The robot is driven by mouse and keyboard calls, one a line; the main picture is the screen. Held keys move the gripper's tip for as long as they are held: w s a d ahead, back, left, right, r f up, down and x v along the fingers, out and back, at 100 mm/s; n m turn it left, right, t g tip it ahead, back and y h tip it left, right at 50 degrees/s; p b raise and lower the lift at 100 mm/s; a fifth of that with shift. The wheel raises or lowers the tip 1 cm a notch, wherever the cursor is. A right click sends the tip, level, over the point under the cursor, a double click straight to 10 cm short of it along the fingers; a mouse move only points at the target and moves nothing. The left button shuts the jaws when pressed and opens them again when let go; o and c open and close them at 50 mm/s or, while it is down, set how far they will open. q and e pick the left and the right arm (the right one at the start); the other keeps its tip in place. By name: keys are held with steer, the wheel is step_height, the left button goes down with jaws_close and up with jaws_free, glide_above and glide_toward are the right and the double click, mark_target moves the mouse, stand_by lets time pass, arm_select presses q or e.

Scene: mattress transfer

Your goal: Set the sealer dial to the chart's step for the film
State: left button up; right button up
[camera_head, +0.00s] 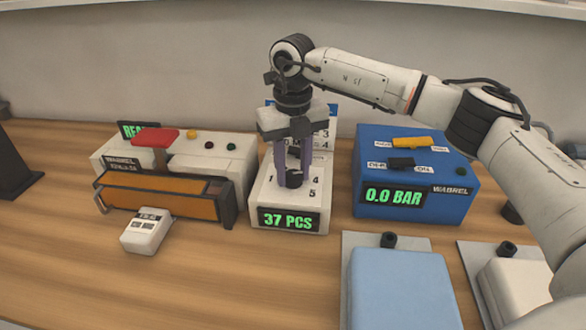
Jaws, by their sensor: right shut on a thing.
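My right gripper (291,172) reaches down onto the white dial box (262,196) in the middle of the table. It is shut on the dark dial knob (291,181), which its fingers largely cover. Numbers 1, 4 and 5 show around the dial; I cannot tell where the knob points. The box's display reads "37 PCS". A chart card (329,143) with a blue top stands behind the box; my gripper hides most of it, with a 3 and a 4 visible at its right edge. My left gripper is not in view.
At left is a white machine (230,150) with a red handle (155,137) and an orange front bar (155,197). A small white device (146,232) lies before it. A blue box (375,180) reading "0.0 BAR" stands right; light-blue (402,290) and white (520,285) pads lie in front.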

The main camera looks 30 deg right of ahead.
mark_target(293, 173)
steer(key=shift+r, duration=0.1)
steer(key=o, duration=1)
steer(key=shift+o, duration=0.2)
step_height(293, 173, up, 10)
steer(key=shift+r, duration=0.1)
